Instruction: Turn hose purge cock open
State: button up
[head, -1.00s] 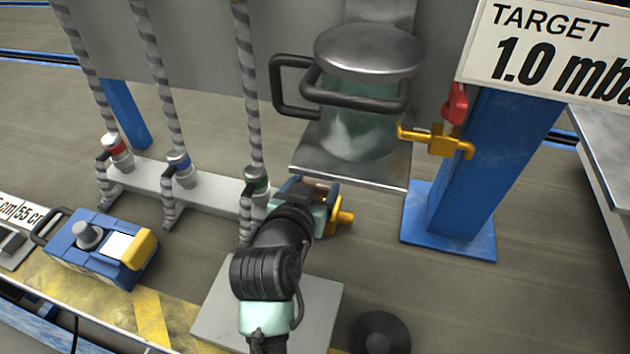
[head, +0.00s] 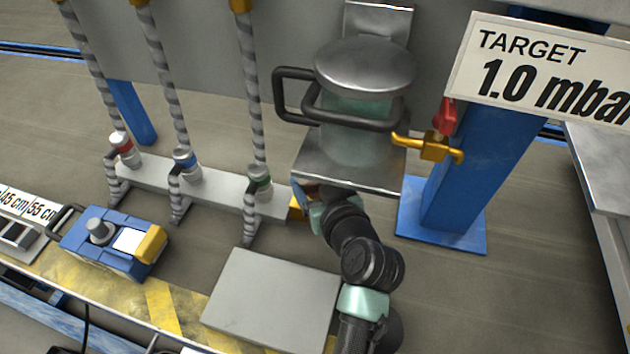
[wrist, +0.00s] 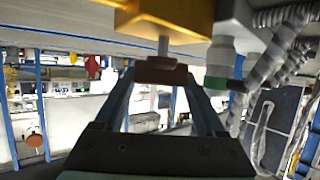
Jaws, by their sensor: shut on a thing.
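The hose purge cock is a yellow block with a thin stem and a reddish-brown handle (wrist: 160,72), large at the top of the wrist view. In the head view its yellow body (head: 297,208) shows at the right end of the pale hose manifold (head: 222,190), partly hidden by my arm. My gripper (head: 312,193) is there, under the metal shelf. In the wrist view my two fingers come in from either side and are shut on the brown handle. The fingertips are hard to make out in the head view.
A metal canister (head: 365,70) with dark handles stands on a shelf just above my gripper. A red-handled yellow valve (head: 440,135) is by the blue post (head: 470,150). Striped hoses (head: 252,95) rise left of my arm. A blue device (head: 112,243) sits at left.

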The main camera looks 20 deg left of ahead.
jog(key=n+g+y+b, duration=0.1)
jog(key=n+g, duration=0.1)
jog(key=n+g+y+b, duration=0.1)
jog(key=n+y+b, duration=0.1)
jog(key=shift+w+d+f+n+g+y+b, duration=0.1)
jog(key=shift+f+n+g+y+b, duration=0.05)
jog(key=shift+n+g+y+b, duration=0.2)
jog(key=n+g+b, duration=0.1)
jog(key=n+g, duration=0.1)
jog(key=n+g+y+b, duration=0.1)
jog(key=n+g+b, duration=0.1)
jog(key=g, duration=0.1)
jog(key=shift+n+g+y+b, duration=0.25)
jog(key=shift+n+b, duration=0.05)
jog(key=shift+n, duration=0.05)
jog(key=o, duration=1.3)
